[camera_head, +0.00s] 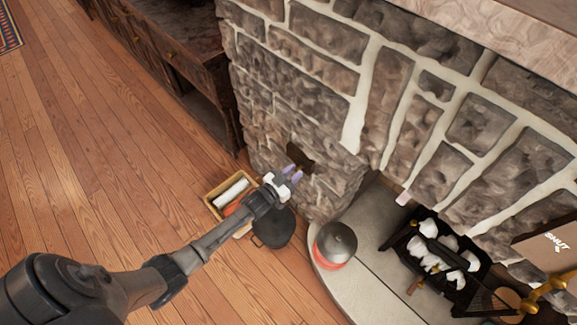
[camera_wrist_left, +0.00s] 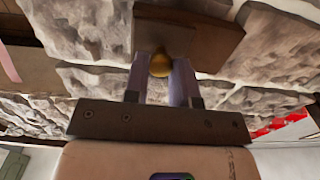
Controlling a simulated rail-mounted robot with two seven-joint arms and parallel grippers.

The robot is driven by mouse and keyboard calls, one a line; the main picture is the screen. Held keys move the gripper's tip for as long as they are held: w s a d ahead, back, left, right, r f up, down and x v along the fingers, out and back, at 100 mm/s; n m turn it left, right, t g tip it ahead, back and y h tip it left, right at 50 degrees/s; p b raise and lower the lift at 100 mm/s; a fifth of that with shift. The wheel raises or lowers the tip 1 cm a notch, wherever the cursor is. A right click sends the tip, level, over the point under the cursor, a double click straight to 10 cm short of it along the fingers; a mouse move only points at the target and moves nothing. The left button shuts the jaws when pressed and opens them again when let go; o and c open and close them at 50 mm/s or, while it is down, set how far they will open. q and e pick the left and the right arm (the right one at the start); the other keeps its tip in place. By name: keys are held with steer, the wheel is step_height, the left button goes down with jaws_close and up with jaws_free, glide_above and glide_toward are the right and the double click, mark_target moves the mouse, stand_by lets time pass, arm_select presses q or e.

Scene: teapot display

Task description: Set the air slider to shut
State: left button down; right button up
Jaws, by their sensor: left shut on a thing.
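The air slider is a dark brown block (camera_head: 299,156) with a small brass knob, set in the stone wall. In the left wrist view the block (camera_wrist_left: 205,38) spans the upper middle, and its rounded brass knob (camera_wrist_left: 160,65) sits between my fingers. My left gripper (camera_head: 292,173) reaches the slider from the lower left, and its purple fingers (camera_wrist_left: 161,75) are shut on the knob. A panel marked SHUT (camera_head: 557,241) shows at the right edge in the head view. How far the slider has travelled cannot be told. My right gripper is not in view.
Below my left gripper are a yellow box (camera_head: 213,196) holding a white roll and a dark round pan (camera_head: 273,229). A dark-lidded red pot (camera_head: 336,243) stands on the pale hearth (camera_head: 372,285). A grate (camera_head: 468,292) holds white lumps.

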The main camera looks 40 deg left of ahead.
arm_select(q)
steer(key=c, duration=1.4)
jaws_free()
steer(key=shift+d, duration=0.1)
steer(key=o, duration=0.4)
steer(key=shift+d, duration=0.2)
steer(key=shift+o, duration=0.2)
steer(key=shift+a, duration=0.1)
steer(key=shift+s+a, duration=0.1)
steer(key=s+a+p, duration=0.1)
steer(key=s+p, duration=0.4)
steer(key=s, duration=0.8)
steer(key=shift+s+a, duration=0.2)
steer(key=shift+s, duration=0.1)
